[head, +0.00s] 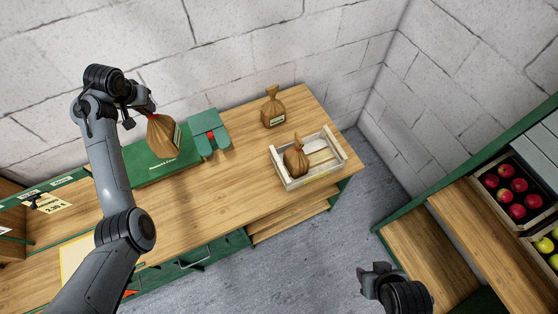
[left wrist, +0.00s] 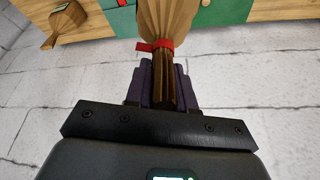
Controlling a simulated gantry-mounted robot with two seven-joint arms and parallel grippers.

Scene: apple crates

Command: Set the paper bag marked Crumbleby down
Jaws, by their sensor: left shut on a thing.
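My left gripper (head: 150,108) is shut on the gathered neck of a brown paper bag (head: 161,138) with a red tie. The bag hangs above the bench near the green board, with a pale label on its side too small to read. In the left wrist view the fingers (left wrist: 160,88) grip the neck of this bag (left wrist: 168,16), just beyond the red tie. My right gripper (head: 376,278) is over the floor, away from the bench; its finger gap is unclear.
A second paper bag (head: 273,112) stands at the bench's back. Another bag (head: 290,157) is in a wooden crate (head: 325,178) at the right end. A green stand (head: 211,132) with a red part is beside the green board (head: 150,168). The wooden bench top (head: 222,190) is clear in front.

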